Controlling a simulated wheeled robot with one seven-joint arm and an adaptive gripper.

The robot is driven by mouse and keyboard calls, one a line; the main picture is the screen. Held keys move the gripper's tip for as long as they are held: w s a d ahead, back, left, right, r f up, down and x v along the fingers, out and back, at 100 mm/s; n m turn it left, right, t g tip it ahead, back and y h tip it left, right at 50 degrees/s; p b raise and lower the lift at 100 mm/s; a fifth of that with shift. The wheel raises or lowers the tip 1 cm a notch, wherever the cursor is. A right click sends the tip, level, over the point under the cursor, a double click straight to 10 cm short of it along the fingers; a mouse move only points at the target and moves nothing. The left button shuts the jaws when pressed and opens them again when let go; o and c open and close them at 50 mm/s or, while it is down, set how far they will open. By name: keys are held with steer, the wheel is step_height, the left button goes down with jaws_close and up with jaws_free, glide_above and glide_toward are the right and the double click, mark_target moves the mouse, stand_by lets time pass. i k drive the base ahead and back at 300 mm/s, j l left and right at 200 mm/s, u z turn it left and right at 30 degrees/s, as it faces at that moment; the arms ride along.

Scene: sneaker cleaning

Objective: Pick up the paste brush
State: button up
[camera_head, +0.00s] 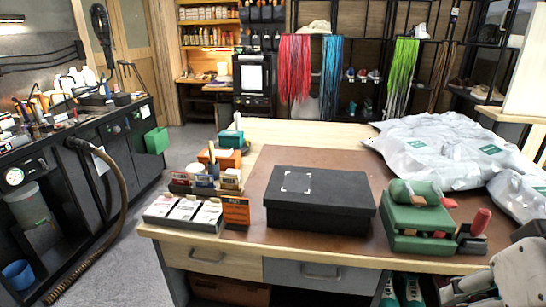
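A green box (410,228) stands on the right part of the table, with brush-like pieces (420,194) with green and reddish-brown parts lying on top. Beside it, on its right, a red-handled tool (481,221) sticks up, tilted, from a small dark holder (470,242). I cannot tell for certain which of these is the paste brush. My gripper (463,289) is at the lower right, in front of the table and below the green box, apart from these tools. It is cut off by the frame, and whether its fingers are open does not show clearly.
A black shoebox (320,201) lies mid-table on a brown mat (290,160). Cards (185,212), an orange sign (236,212) and small containers stand at left. Grey-white plastic bags (450,150) cover the back right. Bare mat lies behind the shoebox.

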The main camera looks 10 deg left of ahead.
mark_target(210, 151)
steer(key=i+j, duration=0.15)
steer(key=j, duration=0.3)
steer(key=i+j, duration=0.15)
steer(key=j, duration=0.3)
steer(key=i+j, duration=0.15)
steer(key=j, duration=0.35)
steer(key=i+j, duration=0.15)
steer(key=j, duration=0.3)
steer(key=i+j, duration=0.1)
steer(key=j, duration=0.35)
steer(key=i+j, duration=0.15)
steer(key=j, duration=0.3)
steer(key=i+j, duration=0.15)
steer(key=j, duration=0.35)
steer(key=i+j, duration=0.15)
steer(key=j, duration=0.3)
